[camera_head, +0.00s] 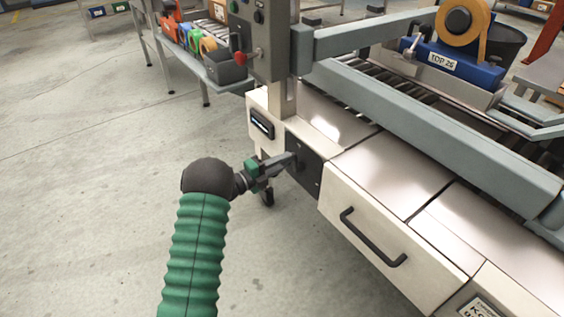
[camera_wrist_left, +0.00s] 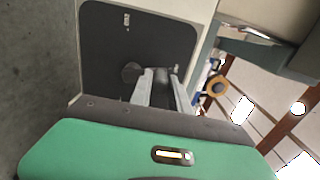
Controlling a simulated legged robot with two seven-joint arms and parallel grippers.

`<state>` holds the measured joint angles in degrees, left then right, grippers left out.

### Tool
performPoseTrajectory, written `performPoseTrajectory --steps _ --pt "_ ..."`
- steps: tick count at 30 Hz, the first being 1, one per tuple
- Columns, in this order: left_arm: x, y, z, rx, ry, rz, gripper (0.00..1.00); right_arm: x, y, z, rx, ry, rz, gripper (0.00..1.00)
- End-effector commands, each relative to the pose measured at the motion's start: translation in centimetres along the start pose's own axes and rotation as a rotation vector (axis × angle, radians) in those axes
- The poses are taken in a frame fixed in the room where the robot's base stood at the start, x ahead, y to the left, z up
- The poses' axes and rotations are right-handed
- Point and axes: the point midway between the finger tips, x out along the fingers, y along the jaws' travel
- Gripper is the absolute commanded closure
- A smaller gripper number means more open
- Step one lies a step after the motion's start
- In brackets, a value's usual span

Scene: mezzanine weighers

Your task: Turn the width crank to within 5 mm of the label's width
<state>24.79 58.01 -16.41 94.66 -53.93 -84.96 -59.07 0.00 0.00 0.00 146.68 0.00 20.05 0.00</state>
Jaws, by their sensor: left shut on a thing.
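My left gripper (camera_head: 290,160) reaches the dark crank plate (camera_head: 312,178) on the machine's side. In the left wrist view the gripper (camera_wrist_left: 163,75) has its two grey fingers closed around a dark cylindrical crank handle (camera_wrist_left: 158,88). Behind the fingers is the black plate (camera_wrist_left: 110,40) with a round hub (camera_wrist_left: 131,72) and a small pale mark near its top. A small dark display (camera_head: 262,124) sits on the machine's end, left of the plate; its reading is too small to make out. No width label is legible. My right gripper is not seen.
A drawer with a black handle (camera_head: 372,238) is right of the crank plate. A blue tape unit (camera_head: 455,62) marked TOP sits on the roller machine. Floor at left is clear.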

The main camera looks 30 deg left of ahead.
Motion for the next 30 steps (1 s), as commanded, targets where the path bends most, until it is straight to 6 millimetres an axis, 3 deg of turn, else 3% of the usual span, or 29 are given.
performPoseTrajectory --steps 9,10,15,25,30 --pt "-0.1 0.7 -0.3 -0.007 0.004 0.012 1.0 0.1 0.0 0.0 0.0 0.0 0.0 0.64" --pt "-0.1 0.7 -0.3 -0.007 0.004 0.012 0.77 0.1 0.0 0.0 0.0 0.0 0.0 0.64" --pt "-0.1 0.5 -0.2 -0.005 0.003 0.009 0.56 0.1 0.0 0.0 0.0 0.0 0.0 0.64" --pt "-0.4 0.1 -0.1 -0.002 0.0 0.005 0.56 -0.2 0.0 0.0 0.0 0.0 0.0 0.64" --pt "-3.3 -0.3 0.0 -0.004 -0.003 0.006 0.56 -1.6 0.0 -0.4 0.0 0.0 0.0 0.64"
